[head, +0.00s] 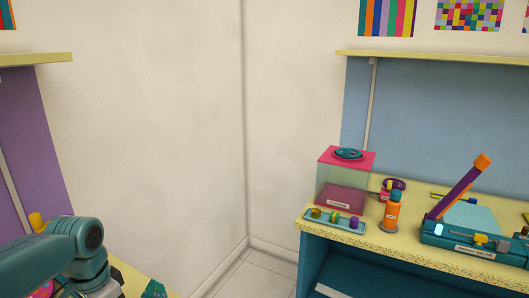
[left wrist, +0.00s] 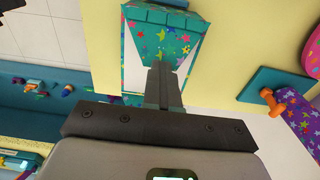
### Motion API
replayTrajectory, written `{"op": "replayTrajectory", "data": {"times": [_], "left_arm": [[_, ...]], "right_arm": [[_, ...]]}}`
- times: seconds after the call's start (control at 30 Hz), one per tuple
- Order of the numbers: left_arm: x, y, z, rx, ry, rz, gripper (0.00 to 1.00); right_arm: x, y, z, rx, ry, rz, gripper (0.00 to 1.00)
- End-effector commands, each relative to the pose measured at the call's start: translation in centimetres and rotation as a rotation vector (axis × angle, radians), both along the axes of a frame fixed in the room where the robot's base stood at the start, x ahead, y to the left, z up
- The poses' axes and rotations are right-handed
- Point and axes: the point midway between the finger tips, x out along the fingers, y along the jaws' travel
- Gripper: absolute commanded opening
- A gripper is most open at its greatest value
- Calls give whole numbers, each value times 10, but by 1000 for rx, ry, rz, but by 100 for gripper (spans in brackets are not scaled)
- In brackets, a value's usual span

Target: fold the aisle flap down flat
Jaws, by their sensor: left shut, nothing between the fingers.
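A teal carton with coloured stars (left wrist: 190,22) stands on the yellow counter at the top middle of the left wrist view. Starred panels show at its far edge and down its right side; my fingers and gripper body hide its near part. I cannot tell which panel is the aisle flap or how far it is folded. My left gripper (left wrist: 163,80) is shut and empty, its fingertips over the near part of the carton. In the head view a small starred piece (head: 154,289) shows at the bottom edge beside my left arm. My right gripper is in neither view.
A yellow counter (left wrist: 235,25) surrounds the carton. In the head view, a pink-lidded box (head: 345,158) and an orange bottle (head: 391,215) stand on another counter.

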Motion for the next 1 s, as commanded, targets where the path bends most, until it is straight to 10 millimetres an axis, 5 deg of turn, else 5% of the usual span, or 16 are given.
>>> {"op": "replayTrajectory", "data": {"times": [1.0], "left_arm": [[14, -7, -24, 0, -1, 0, 0]], "right_arm": [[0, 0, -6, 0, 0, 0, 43]]}}
